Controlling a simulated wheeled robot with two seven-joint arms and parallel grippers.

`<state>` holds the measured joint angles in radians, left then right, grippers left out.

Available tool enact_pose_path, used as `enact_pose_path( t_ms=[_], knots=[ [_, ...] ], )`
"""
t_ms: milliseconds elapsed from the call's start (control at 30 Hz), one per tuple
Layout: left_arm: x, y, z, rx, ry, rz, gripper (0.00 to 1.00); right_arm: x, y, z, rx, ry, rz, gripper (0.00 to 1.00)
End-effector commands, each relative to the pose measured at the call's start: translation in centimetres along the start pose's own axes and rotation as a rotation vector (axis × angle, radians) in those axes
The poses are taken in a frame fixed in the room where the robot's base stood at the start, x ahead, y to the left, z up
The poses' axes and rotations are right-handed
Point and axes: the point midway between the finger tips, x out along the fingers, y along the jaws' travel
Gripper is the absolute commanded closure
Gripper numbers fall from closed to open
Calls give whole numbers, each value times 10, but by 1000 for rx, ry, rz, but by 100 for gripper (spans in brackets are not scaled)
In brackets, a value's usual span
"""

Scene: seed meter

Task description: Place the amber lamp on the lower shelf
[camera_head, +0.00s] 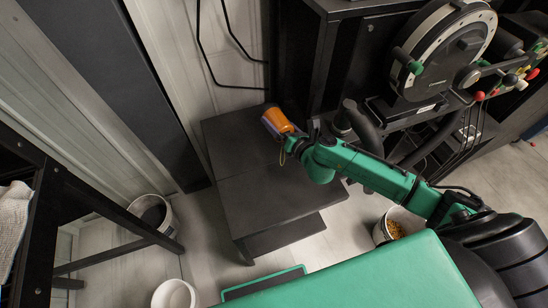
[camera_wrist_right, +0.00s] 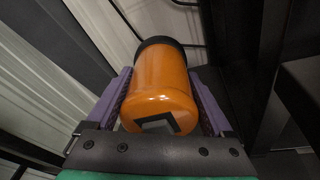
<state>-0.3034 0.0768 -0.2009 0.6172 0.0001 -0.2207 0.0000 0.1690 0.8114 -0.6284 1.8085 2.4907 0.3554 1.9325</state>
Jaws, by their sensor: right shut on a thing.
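The amber lamp (camera_head: 276,121) is an orange cylinder with a dark end. My right gripper (camera_head: 288,137) is shut on it over the far part of a black stepped shelf unit. In the right wrist view the lamp (camera_wrist_right: 163,88) sits between the two purple-lined fingers, its dark end pointing away. I cannot tell whether it touches the surface below. The shelf unit has a wide black top (camera_head: 270,200) and a lower board (camera_head: 285,235) showing beneath its front edge. Most of that lower board is hidden by the top. My left gripper is not in view.
A dark machine with a round drum (camera_head: 440,50) and hoses stands at the right, close to my right arm. A green surface (camera_head: 350,278) fills the front. Buckets (camera_head: 176,294) (camera_head: 151,213) stand on the floor at left. The near part of the top is clear.

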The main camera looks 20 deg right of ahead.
Motion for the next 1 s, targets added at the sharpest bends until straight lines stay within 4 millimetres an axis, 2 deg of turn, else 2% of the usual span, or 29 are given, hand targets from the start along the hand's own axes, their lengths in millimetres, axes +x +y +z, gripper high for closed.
enact_pose_path(
  t_ms=[33, 200, 300, 433, 600, 967, 1000],
  knots=[
    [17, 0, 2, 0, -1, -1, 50, 4, -12, -24, 5, 1, -2, 80],
    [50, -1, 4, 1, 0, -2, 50, 14, -39, -77, 5, 0, -2, 80],
    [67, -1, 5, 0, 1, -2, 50, 19, -51, -100, 3, -1, 0, 80],
    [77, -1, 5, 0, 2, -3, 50, 22, -59, -114, 2, -3, 0, 80],
    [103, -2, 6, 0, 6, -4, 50, 28, -74, -144, 2, -2, 0, 80],
    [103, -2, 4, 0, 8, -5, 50, 28, -76, -146, 3, -2, 1, 80],
    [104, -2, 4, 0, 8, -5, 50, 28, -76, -147, 3, -1, 0, 10]
  ],
)
